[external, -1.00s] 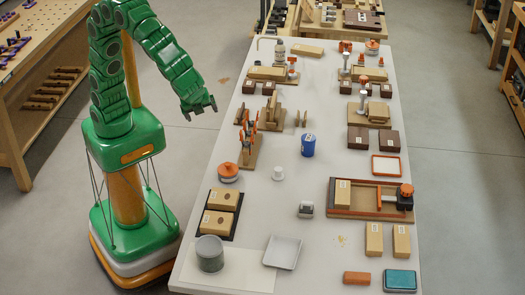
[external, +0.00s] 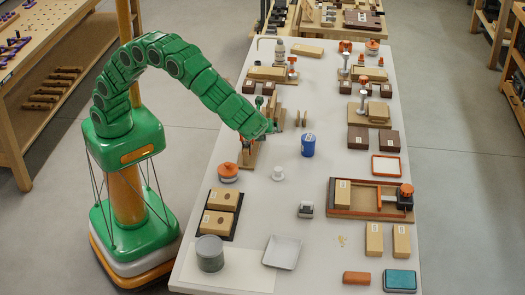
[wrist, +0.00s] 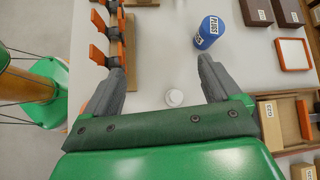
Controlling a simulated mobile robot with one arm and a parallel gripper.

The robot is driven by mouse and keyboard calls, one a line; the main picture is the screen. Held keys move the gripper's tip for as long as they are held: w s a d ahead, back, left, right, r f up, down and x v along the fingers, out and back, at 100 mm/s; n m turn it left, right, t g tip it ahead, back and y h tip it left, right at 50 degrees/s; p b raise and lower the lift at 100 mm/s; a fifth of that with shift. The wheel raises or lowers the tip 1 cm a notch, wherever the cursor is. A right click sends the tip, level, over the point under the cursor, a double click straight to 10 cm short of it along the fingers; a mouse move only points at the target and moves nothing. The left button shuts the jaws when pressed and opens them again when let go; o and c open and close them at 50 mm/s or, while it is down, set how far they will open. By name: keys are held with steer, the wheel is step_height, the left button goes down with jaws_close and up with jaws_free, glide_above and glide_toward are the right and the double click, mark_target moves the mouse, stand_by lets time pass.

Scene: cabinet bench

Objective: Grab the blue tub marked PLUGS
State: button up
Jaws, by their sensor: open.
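The blue tub (external: 308,146) stands upright near the middle of the white bench. In the wrist view the tub (wrist: 209,33) shows a white label reading PLUGS, ahead of the right fingertip. My gripper (external: 272,127) is to the left of the tub in the external view, above the orange-and-wood rack. In the wrist view my gripper (wrist: 160,75) has its two grey fingers spread wide with nothing between the tips. The tub lies beyond the fingers and apart from them.
A small white knob-like piece (external: 277,173) stands below the tub. An orange-topped round item (external: 228,172) sits near the left edge. The wooden rack with orange clips (wrist: 105,42) is close beside my left finger.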

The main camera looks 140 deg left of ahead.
mark_target(309, 135)
steer(key=w+a+f+m+y, duration=0.1)
steer(key=a+f, duration=0.3)
steer(key=a, duration=0.1)
steer(key=w+a+f+m+g+y, duration=0.1)
steer(key=a+f, duration=0.4)
steer(key=a, duration=0.1)
steer(key=w+a+f+m+g+y, duration=0.1)
steer(key=w+a+f, duration=0.1)
steer(key=a+f, duration=0.3)
steer(key=shift+w+a+f, duration=0.1)
steer(key=shift+a, duration=0.2)
steer(key=shift+s+r+x, duration=0.1)
steer(key=shift+s+x, duration=0.05)
steer(key=shift+x, duration=1.85)
steer(key=shift+s+r+x, duration=0.15)
steer(key=shift+x, duration=1.85)
steer(key=shift+d, duration=0.15)
steer(key=c, duration=1.2)
steer(key=shift+r, duration=0.15)
steer(key=shift+r, duration=0.6)
step_height(309, 135, up, 2)
steer(key=shift+d+r, duration=0.1)
steer(key=shift+r, duration=0.1)
steer(key=shift+s+d+r, duration=2.3)
steer(key=shift+s+d, duration=0.1)
steer(key=shift+d, duration=0.05)
steer(key=shift+s+d+r, duration=2.3)
steer(key=shift+s+d, duration=0.1)
steer(key=shift+d, duration=0.1)
